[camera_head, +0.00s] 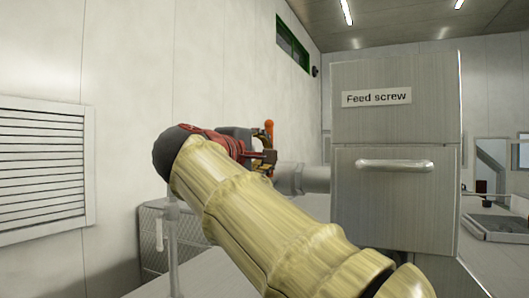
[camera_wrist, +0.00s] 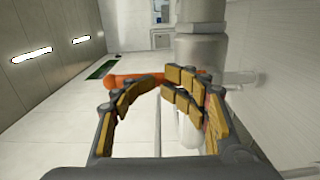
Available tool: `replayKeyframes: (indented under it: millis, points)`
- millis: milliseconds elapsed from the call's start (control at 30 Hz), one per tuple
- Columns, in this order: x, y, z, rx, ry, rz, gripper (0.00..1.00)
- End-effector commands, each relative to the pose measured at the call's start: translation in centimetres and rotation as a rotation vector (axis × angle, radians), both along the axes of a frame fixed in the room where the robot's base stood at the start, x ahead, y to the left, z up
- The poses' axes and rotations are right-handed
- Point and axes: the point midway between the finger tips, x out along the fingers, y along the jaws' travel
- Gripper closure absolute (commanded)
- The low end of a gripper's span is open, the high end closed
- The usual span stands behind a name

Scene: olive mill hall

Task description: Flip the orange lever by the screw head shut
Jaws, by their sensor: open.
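The orange lever (camera_head: 269,127) stands upright by the grey pipe (camera_head: 302,178) in the head view, with its rounded end up. Its lower part is hidden behind my gripper (camera_head: 264,160). In the wrist view the lever (camera_wrist: 123,79) lies across the picture beyond the fingertips, in front of the pipe (camera_wrist: 200,52). My gripper (camera_wrist: 158,86) is open, with its padded fingers curved inward and a gap between the tips. The fingers overlap part of the lever in the picture; I cannot tell whether they touch it.
A grey cabinet labelled "Feed screw" (camera_head: 396,135) with a bar handle (camera_head: 394,165) stands right of the pipe. A wire mesh guard (camera_head: 187,240) is below left of my gripper. A plain wall with a louvred vent (camera_head: 42,168) is at left.

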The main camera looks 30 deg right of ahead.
Motion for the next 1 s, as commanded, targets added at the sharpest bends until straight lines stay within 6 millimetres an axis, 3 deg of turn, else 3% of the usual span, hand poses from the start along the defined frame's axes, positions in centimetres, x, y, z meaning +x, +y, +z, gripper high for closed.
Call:
replayKeyframes:
  millis: [1000]
  points:
    - [-0.1,0.05,0.14,0.001,-0.003,0.001,0.03]
